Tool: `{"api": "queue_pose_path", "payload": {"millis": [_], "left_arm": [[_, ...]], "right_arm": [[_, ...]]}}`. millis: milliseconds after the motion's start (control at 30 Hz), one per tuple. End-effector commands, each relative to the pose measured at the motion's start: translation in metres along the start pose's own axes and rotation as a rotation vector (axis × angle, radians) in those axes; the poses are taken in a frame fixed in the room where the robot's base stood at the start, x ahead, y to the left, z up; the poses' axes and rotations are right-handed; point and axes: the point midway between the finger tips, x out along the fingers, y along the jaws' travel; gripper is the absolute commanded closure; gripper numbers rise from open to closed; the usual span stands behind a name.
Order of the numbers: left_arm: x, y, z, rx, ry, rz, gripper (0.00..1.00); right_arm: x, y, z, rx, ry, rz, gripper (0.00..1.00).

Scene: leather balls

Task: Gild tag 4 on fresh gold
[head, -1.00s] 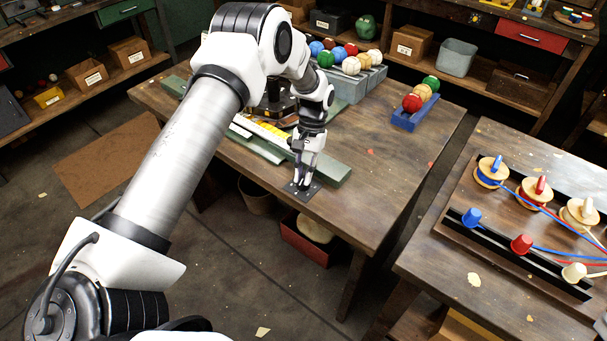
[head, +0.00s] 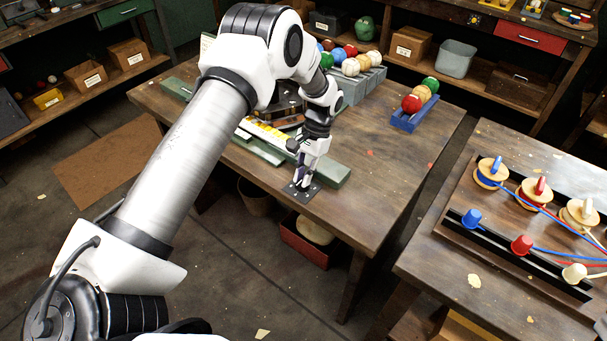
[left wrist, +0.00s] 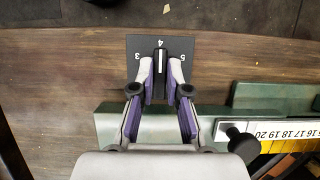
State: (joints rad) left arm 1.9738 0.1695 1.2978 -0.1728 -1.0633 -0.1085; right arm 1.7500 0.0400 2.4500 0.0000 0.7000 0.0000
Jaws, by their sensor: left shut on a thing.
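My left gripper (head: 304,182) points down at the front edge of the main bench. In the left wrist view it is shut on a dark dial knob (left wrist: 159,62) with a white line along its top. The knob stands on a black plate (left wrist: 185,45) marked 3, 4 and 5, and its white line points at the 4. The plate also shows in the head view (head: 313,190). A white strip with numbers (left wrist: 285,131) and a yellow-gold band (left wrist: 277,147) lie beyond a green bar (left wrist: 108,130). I cannot make out tag 4.
A blue rack (head: 408,122) holds red, tan and green balls on the bench. More coloured balls sit on a grey rack (head: 347,91) behind my arm. A side table (head: 440,262) with spools and coloured cups stands at the right. The bench's right part is mostly clear.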

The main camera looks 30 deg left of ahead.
Motion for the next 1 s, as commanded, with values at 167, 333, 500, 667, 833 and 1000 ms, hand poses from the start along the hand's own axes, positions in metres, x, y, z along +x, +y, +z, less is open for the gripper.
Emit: {"api": "queue_pose_path", "payload": {"millis": [167, 333, 500, 667, 833, 1000], "left_arm": [[0.001, 0.0, 0.0, -0.001, 0.0, 0.001, 0.6], [0.0, 0.0, 0.0, -0.001, 0.0, 0.001, 0.6], [-0.011, 0.0, -0.001, -0.001, 0.003, 0.0, 0.6], [-0.046, 0.0, -0.001, -0.001, 0.005, -0.001, 0.6], [-0.089, 0.0, -0.001, 0.0, 0.005, -0.001, 0.6], [-0.115, 0.0, -0.001, 0.0, 0.0, 0.0, 0.6]], "right_arm": [[0.0, 0.0, 0.0, 0.0, 0.0, 0.0, 1.0], [0.0, 0.0, 0.0, 0.0, 0.0, 0.0, 1.0], [0.0, 0.0, 0.0, 0.0, 0.0, 0.0, 1.0], [0.0, 0.0, 0.0, 0.0, 0.0, 0.0, 1.0], [0.0, 0.0, 0.0, 0.0, 0.0, 0.0, 1.0], [0.0, 0.0, 0.0, 0.0, 0.0, 0.0, 1.0]]}}
